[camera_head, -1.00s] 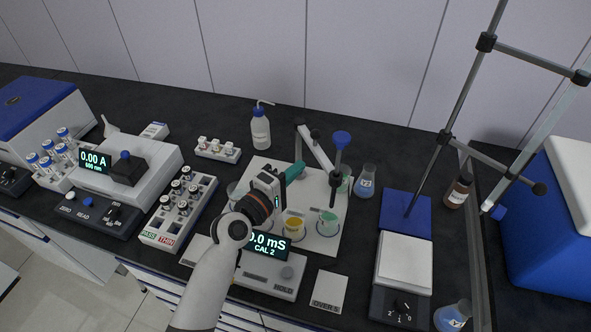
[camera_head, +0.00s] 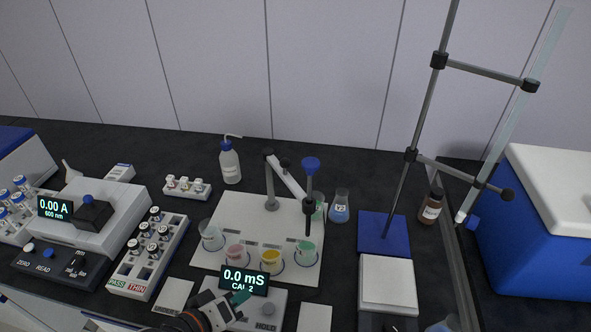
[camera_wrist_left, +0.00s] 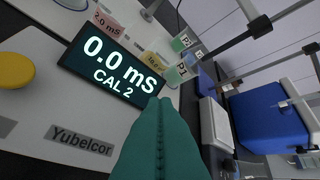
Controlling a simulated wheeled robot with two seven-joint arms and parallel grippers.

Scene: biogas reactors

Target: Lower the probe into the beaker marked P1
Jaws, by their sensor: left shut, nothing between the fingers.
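The probe (camera_head: 308,215) hangs upright from a jointed white holder arm (camera_head: 288,178), with a blue knob (camera_head: 310,164) on top. Its dark lower end is at or just above the rim of the green beaker (camera_head: 306,254); I cannot tell if it is inside. Yellow (camera_head: 270,262), pink (camera_head: 236,256) and clear (camera_head: 212,239) beakers stand to its left, another greenish one (camera_head: 319,207) behind.
The meter display (camera_head: 244,280) reads 0.0 mS, CAL 2. A stand with a blue base (camera_head: 384,235) and a glass tube is farther right. A vial rack (camera_head: 150,255) is at left.

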